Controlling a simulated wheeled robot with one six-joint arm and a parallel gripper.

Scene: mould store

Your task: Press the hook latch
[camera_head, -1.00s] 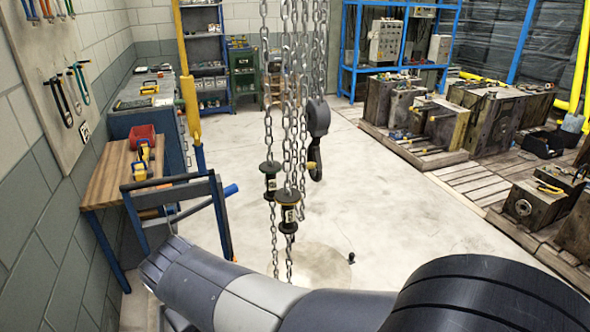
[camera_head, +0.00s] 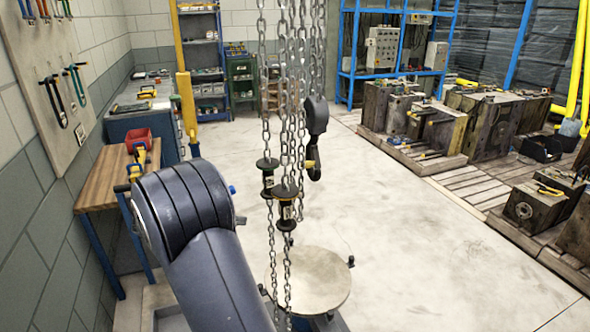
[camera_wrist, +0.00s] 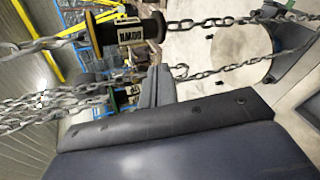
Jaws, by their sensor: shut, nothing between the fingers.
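The dark hook (camera_head: 314,150) hangs from chains right of centre in the head view, below its rounded block. A small yellow piece (camera_head: 310,164), which looks like its latch, shows on the left side of the hook. I cannot make out the hook in the wrist view. My gripper (camera_wrist: 157,85) shows in the wrist view as grey fingers, shut and empty. The fingers point toward hanging chains and two black chain weights, one labelled DOWN (camera_wrist: 130,33). In the head view my arm hides the gripper, so its distance from the hook cannot be told.
Hanging chains (camera_head: 286,90) and two black weights (camera_head: 286,209) are left of the hook. A round plate (camera_head: 308,280) stands below. A wooden bench (camera_head: 105,180) is at left, moulds on pallets (camera_head: 495,125) at right.

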